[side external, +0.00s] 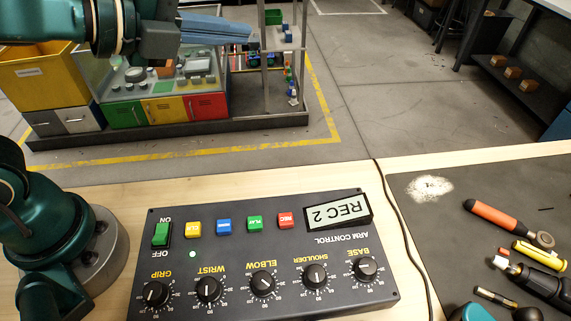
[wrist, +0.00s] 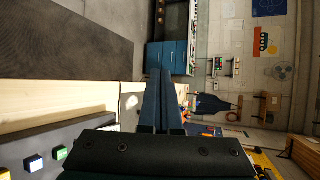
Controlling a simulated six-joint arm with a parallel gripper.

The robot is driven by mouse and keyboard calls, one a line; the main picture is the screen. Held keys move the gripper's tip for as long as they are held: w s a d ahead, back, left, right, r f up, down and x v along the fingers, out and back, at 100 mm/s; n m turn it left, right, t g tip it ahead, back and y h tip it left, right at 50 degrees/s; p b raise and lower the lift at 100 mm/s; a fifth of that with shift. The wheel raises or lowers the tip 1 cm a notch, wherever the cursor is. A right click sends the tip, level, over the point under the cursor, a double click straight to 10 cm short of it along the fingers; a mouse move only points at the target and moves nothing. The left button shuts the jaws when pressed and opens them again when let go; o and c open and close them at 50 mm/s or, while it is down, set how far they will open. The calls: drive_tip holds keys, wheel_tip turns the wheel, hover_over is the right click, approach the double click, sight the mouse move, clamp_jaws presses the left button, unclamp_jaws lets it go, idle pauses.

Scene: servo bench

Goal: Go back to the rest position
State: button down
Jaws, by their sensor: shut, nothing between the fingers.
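My gripper (side external: 249,33) is high at the upper left of the side external view, with its blue fingers pointing right. In the wrist view the fingers of my gripper (wrist: 160,74) lie together, shut and empty. They touch nothing; the bench is well below. The black arm control box (side external: 225,245) lies on the wooden bench with a row of coloured buttons and several knobs. Its display (side external: 336,212) reads REC 2, and a small green light (side external: 192,254) is lit. The box's edge also shows at the lower left of the wrist view (wrist: 80,130).
A black cable (side external: 400,235) runs between box and mat. Behind the bench stands a low platform with coloured cabinets (side external: 165,108). The air around my gripper looks clear.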

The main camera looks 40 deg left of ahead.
drive_tip(key=s+a+n+y, duration=0.2)
drive_tip(key=a+n+y, duration=0.3)
drive_tip(key=a+n, duration=0.3)
drive_tip(key=s+d+f+n+g+h, duration=0.1)
drive_tip(key=s+d+f+n+g, duration=0.1)
drive_tip(key=s+n, duration=0.4)
drive_tip(key=s+d+f+n+g, duration=0.2)
drive_tip(key=s+f+n+g, duration=0.3)
drive_tip(key=n, duration=0.4)
drive_tip(key=shift+s+f+n+g+h, duration=0.3)
drive_tip(key=shift+s+g+h, duration=0.1)
drive_tip(key=shift+s, duration=0.1)
